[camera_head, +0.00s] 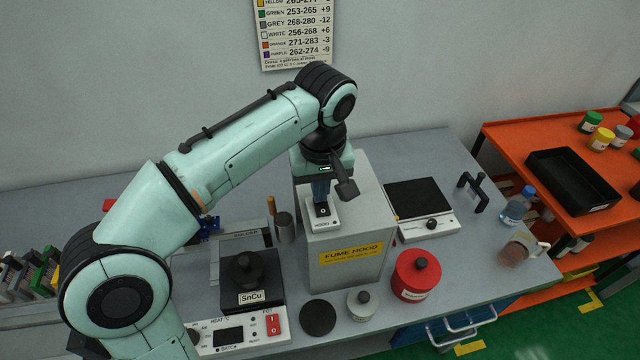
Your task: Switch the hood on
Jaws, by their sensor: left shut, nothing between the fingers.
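The fume hood (345,277) is a grey box with a yellow "FUME HOOD" label, standing on the bench in the middle of the view. On its top sits a small white switch plate (331,221) with a dark rocker. My left gripper (321,198) points down at this switch from above, its fingers shut and empty. The fingertips are at or just above the rocker; I cannot tell whether they touch it. The gripper hides part of the switch, and the rocker's position is not clear. My right gripper is not in view.
A hot plate (270,334) with a dark "SnCu" pot (246,272) stands left of the hood. A red canister (416,276) and a scale (419,208) stand to its right. An orange shelf (510,150) holds a black tray (572,181) and jars.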

